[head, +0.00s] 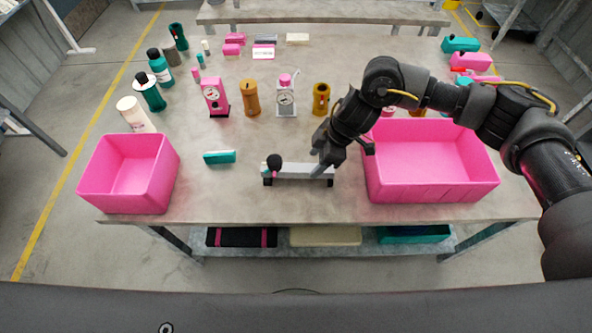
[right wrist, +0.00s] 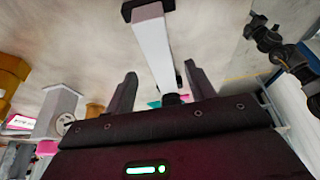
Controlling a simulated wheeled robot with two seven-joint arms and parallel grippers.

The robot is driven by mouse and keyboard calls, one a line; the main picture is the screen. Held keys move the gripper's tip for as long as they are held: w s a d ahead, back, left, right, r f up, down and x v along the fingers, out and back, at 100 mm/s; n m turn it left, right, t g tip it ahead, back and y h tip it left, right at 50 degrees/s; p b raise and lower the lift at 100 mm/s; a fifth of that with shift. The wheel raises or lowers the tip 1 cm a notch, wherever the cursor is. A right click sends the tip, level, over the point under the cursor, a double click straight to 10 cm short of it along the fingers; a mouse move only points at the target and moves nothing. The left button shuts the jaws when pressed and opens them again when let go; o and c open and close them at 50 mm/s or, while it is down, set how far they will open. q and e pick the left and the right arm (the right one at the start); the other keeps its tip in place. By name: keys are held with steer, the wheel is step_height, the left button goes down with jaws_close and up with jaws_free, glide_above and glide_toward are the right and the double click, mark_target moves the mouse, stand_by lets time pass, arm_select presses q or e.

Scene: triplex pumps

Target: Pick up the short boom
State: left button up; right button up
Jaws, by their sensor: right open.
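What looks like the short boom (head: 300,170) is a pale grey bar with dark feet at its ends and a dark round knob on its left end. It lies across the front middle of the table. My right gripper (head: 346,158) is at the bar's right end, with its fingers apart. In the right wrist view, the pale bar (right wrist: 154,48) runs from a dark end at the top down toward the space between my open fingers (right wrist: 160,88). I cannot tell whether a finger touches it. My left gripper is not in view.
Pink bins stand at the left (head: 128,175) and right (head: 432,165) of the table (head: 220,195); the right one is close to my gripper. A teal block (head: 219,157) lies left of the bar. Several bottles, pumps and canisters stand behind. The front centre-left is clear.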

mark_target(312, 167)
steer(key=x, duration=0.4)
steer(key=shift+s+f, duration=0.1)
steer(key=shift+f, duration=0.3)
steer(key=shift+r, duration=0.1)
jaws_close()
